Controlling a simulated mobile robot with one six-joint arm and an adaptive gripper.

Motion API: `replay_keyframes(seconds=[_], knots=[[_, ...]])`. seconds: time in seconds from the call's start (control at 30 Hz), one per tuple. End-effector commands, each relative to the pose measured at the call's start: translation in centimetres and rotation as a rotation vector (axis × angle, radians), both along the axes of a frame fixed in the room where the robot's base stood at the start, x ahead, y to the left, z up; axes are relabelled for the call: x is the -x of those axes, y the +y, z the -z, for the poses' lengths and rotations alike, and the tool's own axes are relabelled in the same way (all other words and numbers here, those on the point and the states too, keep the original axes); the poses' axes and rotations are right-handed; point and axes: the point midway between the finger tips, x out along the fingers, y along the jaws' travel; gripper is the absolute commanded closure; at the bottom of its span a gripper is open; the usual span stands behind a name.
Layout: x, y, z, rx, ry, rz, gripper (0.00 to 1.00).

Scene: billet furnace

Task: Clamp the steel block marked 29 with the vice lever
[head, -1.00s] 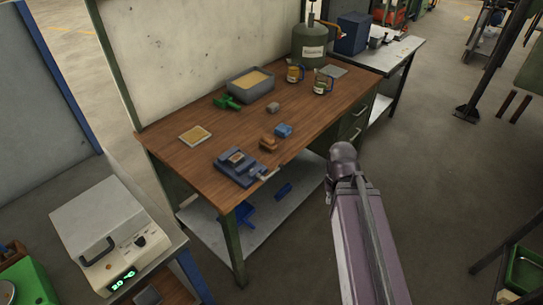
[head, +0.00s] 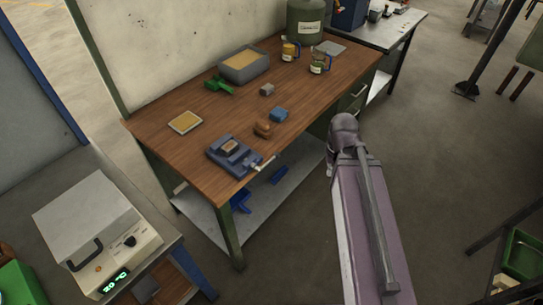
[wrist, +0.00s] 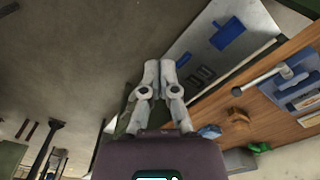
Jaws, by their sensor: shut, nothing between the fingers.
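A blue vice (head: 224,160) sits near the front left corner of the wooden bench. A small brownish-grey block (head: 229,146) lies in it; its marking is too small to read. The vice lever (head: 265,163) sticks out over the bench's front edge. In the wrist view the vice (wrist: 280,92) is at the right edge, with its lever (wrist: 254,81) pointing left. My gripper (wrist: 159,64) is shut and empty, off the bench's front edge and apart from the lever. In the head view my arm shows, but its fingers are hidden.
On the bench (head: 175,150) are a brown object (head: 262,128), a blue block (head: 279,115), a grey block (head: 267,89), a green tool (head: 219,84), a sand tray (head: 244,65) and mugs (head: 319,63). A furnace (head: 87,220) stands at lower left.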

Motion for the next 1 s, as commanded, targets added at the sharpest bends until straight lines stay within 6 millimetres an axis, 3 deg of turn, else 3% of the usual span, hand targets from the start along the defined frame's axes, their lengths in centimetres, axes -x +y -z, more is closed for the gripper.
replay_keyframes(seconds=[0.27,0.47,0.7,0.9,1.0], knots=[[-2.1,1.8,-0.7,-0.023,-0.013,0.084,1.00],[-5.7,5.8,-1.9,-0.073,-0.028,0.245,1.00],[-10.0,12.0,-3.5,-0.152,-0.027,0.485,1.00],[-11.8,15.6,-4.2,-0.198,-0.013,0.624,1.00],[-12.2,16.4,-4.4,-0.209,-0.008,0.658,1.00]])
